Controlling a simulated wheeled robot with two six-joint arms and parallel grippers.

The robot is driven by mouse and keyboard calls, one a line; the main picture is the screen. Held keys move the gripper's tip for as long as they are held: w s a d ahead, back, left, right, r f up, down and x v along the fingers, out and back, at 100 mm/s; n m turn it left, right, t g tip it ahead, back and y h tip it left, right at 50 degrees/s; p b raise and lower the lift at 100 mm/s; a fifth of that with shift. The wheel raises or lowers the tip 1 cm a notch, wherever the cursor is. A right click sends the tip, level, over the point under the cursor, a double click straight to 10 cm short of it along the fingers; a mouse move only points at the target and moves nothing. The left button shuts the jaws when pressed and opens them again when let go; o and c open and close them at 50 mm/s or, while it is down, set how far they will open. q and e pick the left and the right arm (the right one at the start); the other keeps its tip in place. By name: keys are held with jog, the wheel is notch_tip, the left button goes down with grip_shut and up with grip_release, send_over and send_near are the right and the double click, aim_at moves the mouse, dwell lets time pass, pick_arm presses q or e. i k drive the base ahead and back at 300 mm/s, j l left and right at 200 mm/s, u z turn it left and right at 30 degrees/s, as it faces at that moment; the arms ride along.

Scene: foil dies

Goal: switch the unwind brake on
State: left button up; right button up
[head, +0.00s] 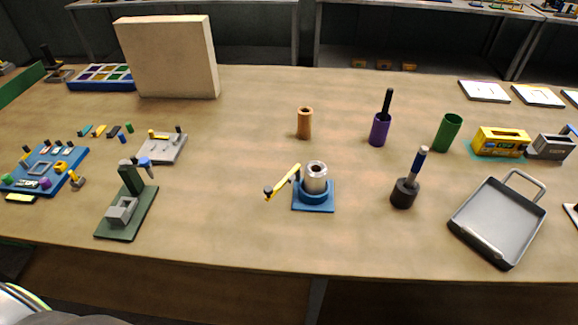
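No part in view is labelled as the unwind brake. A blue base (315,203) near the front middle of the table carries an upright silver cylinder (316,178) with a dark opening on top. A yellow lever (284,181) with dark ends stands to the left of the cylinder, slanting up to the right. A grey plate (162,149) further left and back has a small yellow bar and dark knobs on it. I cannot tell from this view whether either one's brake is on. Neither of my grippers is in view.
A green press-like stand (127,209) is left of the blue base. A black pot with a blue-handled tool (404,192) and a grey tray (497,223) are to its right. A brown cylinder (304,123) stands behind it. The table front between stand and base is clear.

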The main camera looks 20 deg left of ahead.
aim_at(270, 193)
jog(key=k+j+z, duration=0.15)
jog(key=k+j, duration=0.55)
jog(key=j, duration=0.05)
